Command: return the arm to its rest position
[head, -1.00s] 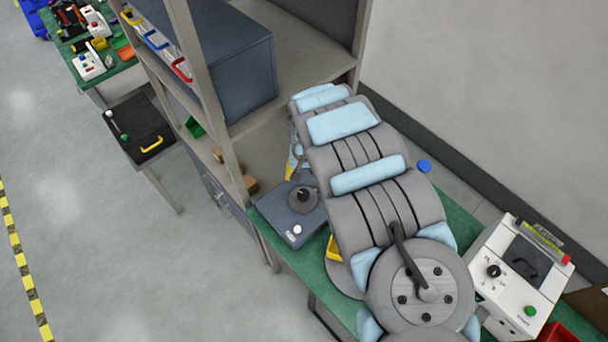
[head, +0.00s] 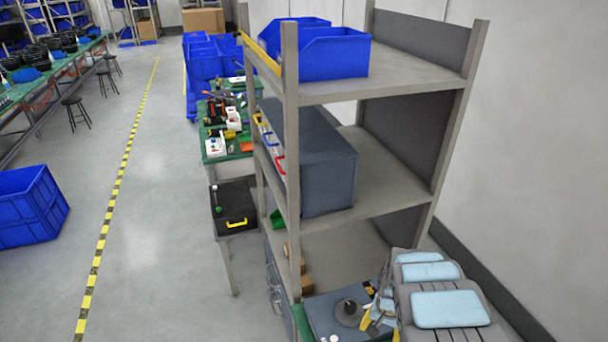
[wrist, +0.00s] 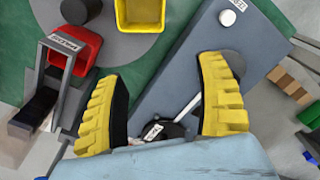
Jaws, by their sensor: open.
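My gripper (wrist: 160,108) is open in the wrist view, its two yellow ribbed fingers wide apart. It points down over a blue-grey box (wrist: 215,65) with a white button. A dark part with a pale rod lies between the fingers in the picture; I cannot tell whether they touch it. I see nothing gripped. In the head view my arm is at the lower right, and yellow finger parts (head: 368,320) show beside the blue-grey box (head: 325,318) and its dark round knob (head: 349,308).
A grey shelf rack (head: 318,88) with blue bins (head: 340,52) and a dark cabinet (head: 325,170) stands close to my arm. In the wrist view, a red bin (wrist: 75,47) and a yellow bin (wrist: 139,12) are near.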

